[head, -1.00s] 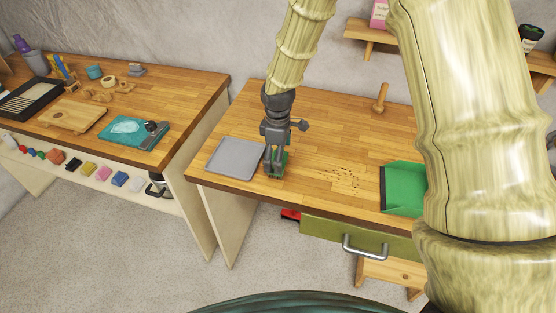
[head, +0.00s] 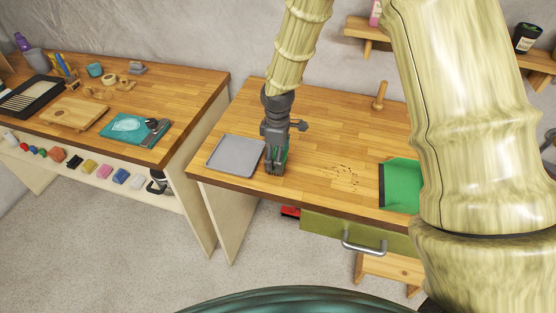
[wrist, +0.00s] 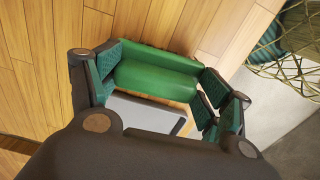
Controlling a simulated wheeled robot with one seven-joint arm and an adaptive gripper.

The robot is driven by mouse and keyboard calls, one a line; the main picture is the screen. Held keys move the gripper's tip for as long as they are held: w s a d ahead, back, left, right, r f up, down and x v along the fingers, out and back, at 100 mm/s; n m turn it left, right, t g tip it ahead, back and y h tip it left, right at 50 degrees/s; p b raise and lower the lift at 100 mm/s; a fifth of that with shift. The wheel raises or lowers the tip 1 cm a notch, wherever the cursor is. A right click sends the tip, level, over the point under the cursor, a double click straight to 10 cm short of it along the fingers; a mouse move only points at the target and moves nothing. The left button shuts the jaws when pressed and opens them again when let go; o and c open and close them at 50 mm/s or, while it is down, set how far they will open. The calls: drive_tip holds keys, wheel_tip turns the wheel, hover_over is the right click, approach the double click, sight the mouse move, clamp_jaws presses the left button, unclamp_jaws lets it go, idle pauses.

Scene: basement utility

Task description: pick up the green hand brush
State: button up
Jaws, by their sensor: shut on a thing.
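The green hand brush (wrist: 156,74) shows in the wrist view as a green block between the two finger pads of my gripper (wrist: 160,84). In the head view my gripper (head: 276,160) points down at the front left of the wooden workbench (head: 320,130), just right of the grey tray (head: 235,156). It is shut on the brush, and the fingers mostly hide the brush there. I cannot tell whether the brush still touches the bench top.
A green dustpan (head: 399,185) lies at the right, partly behind my arm. Dark crumbs (head: 345,174) lie mid-bench. A wooden peg-like piece (head: 380,95) stands at the back. A second bench (head: 190,95) with tools stands left, across a gap.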

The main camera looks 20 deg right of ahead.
drive_tip(key=shift+o, duration=0.7)
drive_tip(key=shift+s+d+f, duration=0.1)
drive_tip(key=shift+s+f, duration=0.05)
drive_tip(key=shift+f, duration=0.25)
drive_tip(key=shift+r+b, duration=0.35)
drive_tip(key=c, duration=0.7)
drive_tip(key=shift+w+d+r+b, duration=0.1)
drive_tip(key=shift+w+r+b, duration=0.25)
drive_tip(key=shift+r, duration=0.35)
drive_tip(key=shift+c, duration=0.2)
drive_tip(key=shift+r+b, duration=0.3)
drive_tip(key=shift+r, duration=0.25)
drive_tip(key=s+d+b, duration=0.1)
drive_tip(key=s+d, duration=0.1)
drive_tip(key=s, duration=0.2)
drive_tip(key=s+d+r+b, duration=0.1)
drive_tip(key=s+d, duration=0.2)
drive_tip(key=s, duration=0.2)
drive_tip(key=s+d+r+b, duration=0.1)
drive_tip(key=s+d+b, duration=0.1)
drive_tip(key=s, duration=0.3)
drive_tip(key=shift+s+d, duration=0.1)
drive_tip(key=shift+d, duration=0.15)
